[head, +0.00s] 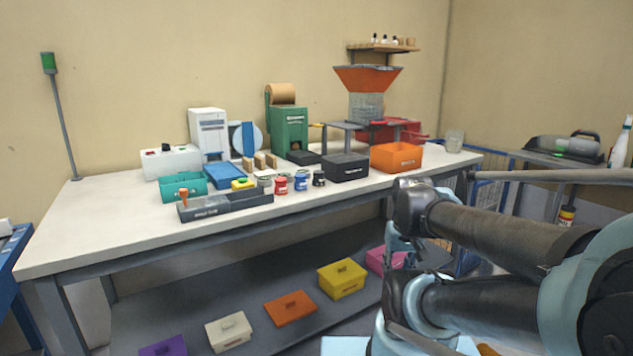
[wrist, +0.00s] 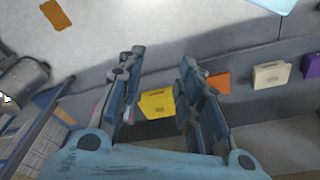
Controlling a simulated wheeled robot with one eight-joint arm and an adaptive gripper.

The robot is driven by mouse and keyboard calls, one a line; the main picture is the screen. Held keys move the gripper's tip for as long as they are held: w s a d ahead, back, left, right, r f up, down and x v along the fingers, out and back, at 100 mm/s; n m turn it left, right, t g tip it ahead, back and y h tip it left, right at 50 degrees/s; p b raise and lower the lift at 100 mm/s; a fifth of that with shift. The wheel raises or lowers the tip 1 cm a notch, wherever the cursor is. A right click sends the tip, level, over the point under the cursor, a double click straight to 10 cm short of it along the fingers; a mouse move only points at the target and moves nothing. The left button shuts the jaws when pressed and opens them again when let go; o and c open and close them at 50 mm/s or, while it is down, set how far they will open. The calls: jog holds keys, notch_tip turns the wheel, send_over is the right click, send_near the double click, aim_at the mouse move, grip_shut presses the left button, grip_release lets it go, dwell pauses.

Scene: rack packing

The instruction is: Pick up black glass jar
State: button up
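The black glass jar (head: 319,179) stands upright on the white bench top, at the right end of a short row of small jars. To its left are a blue jar (head: 301,181), a red jar (head: 281,185) and a grey one (head: 265,182). My gripper (wrist: 160,62) is open, with its two fingers well apart and nothing held between them. In the head view my arm is at the right, in front of the bench and apart from the jar. I cannot make out the black jar in the wrist view.
A black bin (head: 345,168) stands close behind the black jar, and an orange bin (head: 396,157) is to its right. A long grey tray (head: 225,205) lies left of the jars. Boxes, including a yellow one (head: 342,279), sit on the lower shelf. The bench front is clear.

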jog(key=o, duration=0.4)
jog(key=shift+s+r, duration=0.15)
jog(key=shift+o, duration=1.3)
jog(key=w+a+r+n, duration=0.2)
jog(key=w+r+n, duration=0.2)
jog(key=r, duration=0.6)
jog(key=shift+w+a+r, duration=0.15)
jog(key=shift+w+a, duration=0.05)
jog(key=shift+w, duration=0.9)
notch_tip(320, 180, up, 22)
jog(key=f+n+g, duration=0.1)
jog(key=n+g, duration=0.1)
jog(key=n, duration=1.2)
send_over(319, 172)
jog(key=f, duration=1)
jog(key=shift+w+a+f, duration=0.25)
jog(key=shift+w+a, duration=0.05)
jog(key=shift+w, duration=0.05)
jog(key=shift+s+d+f, duration=0.1)
jog(key=shift+d+f, duration=0.05)
jog(key=shift+f, duration=1.2)
jog(key=shift+d+f, duration=0.1)
jog(key=shift+f, duration=1.25)
